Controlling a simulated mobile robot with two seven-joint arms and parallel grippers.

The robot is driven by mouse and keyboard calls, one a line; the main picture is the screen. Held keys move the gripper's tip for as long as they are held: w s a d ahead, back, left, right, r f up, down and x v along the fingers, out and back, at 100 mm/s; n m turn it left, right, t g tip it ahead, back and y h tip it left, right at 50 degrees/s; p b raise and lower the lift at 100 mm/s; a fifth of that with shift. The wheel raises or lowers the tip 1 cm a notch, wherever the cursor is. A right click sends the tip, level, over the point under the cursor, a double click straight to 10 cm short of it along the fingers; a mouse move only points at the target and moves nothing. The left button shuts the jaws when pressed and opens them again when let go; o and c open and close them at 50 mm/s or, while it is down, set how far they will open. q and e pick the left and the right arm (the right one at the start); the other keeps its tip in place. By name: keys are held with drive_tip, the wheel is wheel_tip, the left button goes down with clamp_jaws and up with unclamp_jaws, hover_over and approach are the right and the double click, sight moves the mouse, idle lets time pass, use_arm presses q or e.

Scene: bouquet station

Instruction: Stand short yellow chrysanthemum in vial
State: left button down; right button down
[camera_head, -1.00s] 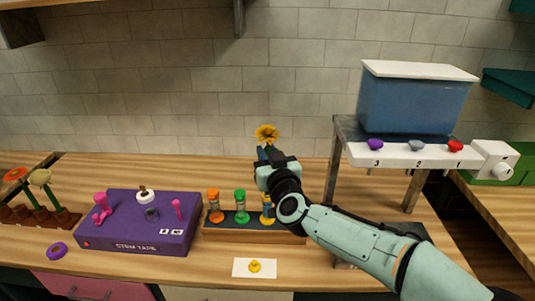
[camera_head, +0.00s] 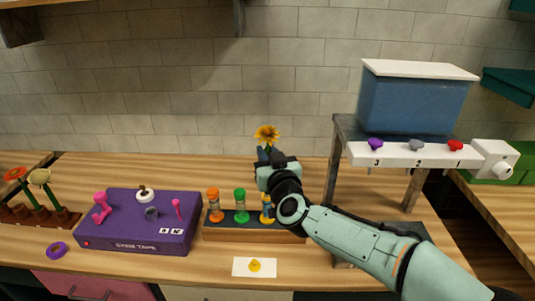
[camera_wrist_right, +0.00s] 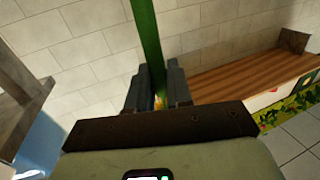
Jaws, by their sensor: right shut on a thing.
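A yellow flower (camera_head: 267,132) with a darker centre stands above my right gripper (camera_head: 264,155) in the head view. My right gripper is shut on its green stem, which also shows between the fingers in the right wrist view (camera_wrist_right: 148,40). Below and in front is a dark-topped wooden rack (camera_head: 228,234) with an orange-capped vial (camera_head: 213,205), a green-capped vial (camera_head: 240,206) and a yellow vial (camera_head: 266,208). My right arm partly covers the yellow vial. The flower is apart from the vials. My left gripper is out of view.
A purple stem tape box (camera_head: 130,235) lies left of the rack. A brown holder (camera_head: 40,217) with flowers stands far left. A blue tank (camera_head: 415,105) on a stand is at right.

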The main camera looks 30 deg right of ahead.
drive_tip(key=shift+f, duration=0.25)
idle(0.4)
drive_tip(key=shift+f+b, duration=1.35)
drive_tip(key=shift+f, duration=0.25)
idle(0.4)
drive_tip(key=shift+f, duration=0.35)
drive_tip(key=shift+f+b, duration=0.3)
drive_tip(key=shift+b, duration=0.25)
drive_tip(key=shift+c, duration=1.9)
unclamp_jaws()
drive_tip(key=v, duration=0.9)
drive_tip(key=shift+p, duration=0.45)
